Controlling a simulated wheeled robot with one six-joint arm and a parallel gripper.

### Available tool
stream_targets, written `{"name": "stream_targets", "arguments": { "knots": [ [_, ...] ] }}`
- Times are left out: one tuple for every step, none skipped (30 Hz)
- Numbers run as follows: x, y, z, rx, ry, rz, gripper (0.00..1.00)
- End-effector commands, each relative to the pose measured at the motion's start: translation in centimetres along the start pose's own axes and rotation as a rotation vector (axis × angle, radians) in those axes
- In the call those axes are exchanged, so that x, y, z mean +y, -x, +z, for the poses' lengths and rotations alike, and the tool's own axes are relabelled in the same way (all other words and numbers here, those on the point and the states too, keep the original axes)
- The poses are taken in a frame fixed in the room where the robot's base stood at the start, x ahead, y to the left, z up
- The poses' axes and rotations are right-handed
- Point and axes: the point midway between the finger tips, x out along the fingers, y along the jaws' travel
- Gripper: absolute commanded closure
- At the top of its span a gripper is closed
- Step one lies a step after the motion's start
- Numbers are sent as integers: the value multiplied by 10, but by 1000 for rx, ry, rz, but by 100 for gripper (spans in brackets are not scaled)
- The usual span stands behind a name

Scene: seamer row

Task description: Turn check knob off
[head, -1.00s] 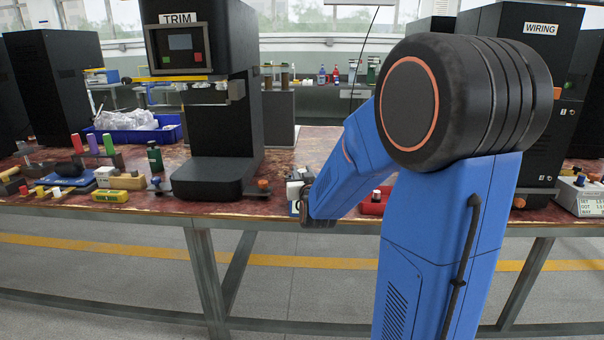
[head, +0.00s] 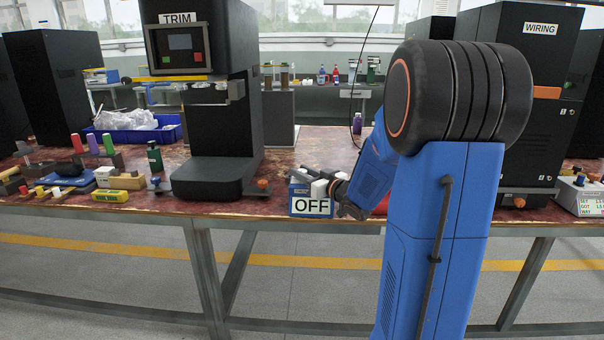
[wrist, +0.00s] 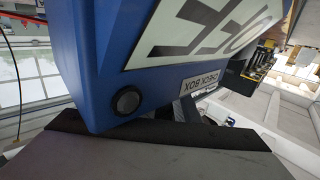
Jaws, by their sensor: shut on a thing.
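The blue check box (head: 298,188) stands at the front edge of the bench, with a white OFF sign (head: 312,206) facing me in the head view. In the wrist view the box (wrist: 95,60) fills the middle, tilted, with its OFF sign (wrist: 205,30), a CHECK BOX label (wrist: 185,80) and a round black button (wrist: 128,101). My gripper (head: 318,179) is at the top of the box, coming in from the right. It is shut on the check knob, which the fingers largely hide.
A black TRIM machine (head: 207,178) stands left of the box, with an orange-topped knob (head: 263,184) between them. The WIRING machine (head: 540,90) is at the right. Tools and blocks crowd the bench's left end.

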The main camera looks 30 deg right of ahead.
Motion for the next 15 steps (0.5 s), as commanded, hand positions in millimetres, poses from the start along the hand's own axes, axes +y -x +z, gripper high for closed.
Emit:
{"name": "stream_targets", "arguments": {
  "knots": [
    [2, 0, -1, 2, 1, -16, 94],
    [2, 0, -1, 2, 1, -26, 94],
    [2, 0, -1, 2, 1, -39, 94],
    [2, 0, -1, 3, 0, -48, 94],
    [1, 0, -1, 3, 1, -56, 94],
    [2, 0, -1, 3, 1, -65, 94],
    [1, -1, -2, 3, 2, -71, 94],
    [1, -1, -2, 3, 2, -78, 94],
    [1, -1, -2, 4, 2, -84, 94],
    [1, -1, -2, 5, 1, -88, 94],
    [1, -1, -2, 5, 1, -91, 94],
    [0, -1, -2, 5, 1, -95, 94],
    [0, -1, -2, 5, 1, -97, 94],
    [0, -1, -2, 4, 2, -99, 94],
    [0, -1, -2, 4, 2, -100, 94]
  ]
}}
